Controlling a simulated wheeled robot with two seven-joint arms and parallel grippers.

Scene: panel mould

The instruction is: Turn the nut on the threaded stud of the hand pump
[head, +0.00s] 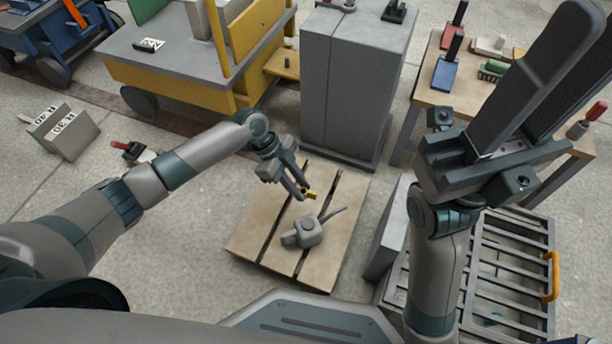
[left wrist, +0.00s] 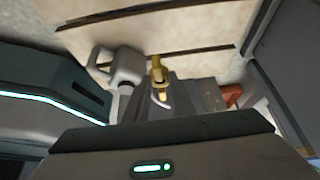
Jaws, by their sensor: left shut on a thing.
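The grey hand pump (head: 305,232) lies on a wooden pallet (head: 265,230), with a thin grey lever pointing up and right. My left gripper (head: 304,192) is just above and behind the pump, shut on a small brass nut (head: 311,195). In the left wrist view the brass nut (left wrist: 158,76) shows at the fingertips (left wrist: 160,98), beside the grey pump body (left wrist: 122,66). The threaded stud cannot be told apart from the brass, so I cannot tell how the nut sits on it. My right gripper (head: 545,85) is raised at the right, its fingers apart and empty.
A grey cabinet (head: 345,85) stands behind the pallet. A wooden table (head: 430,95) with several tools is at the right, above a slatted grey crate (head: 515,270) with a yellow handle. A yellow cart (head: 180,80) is at the back left.

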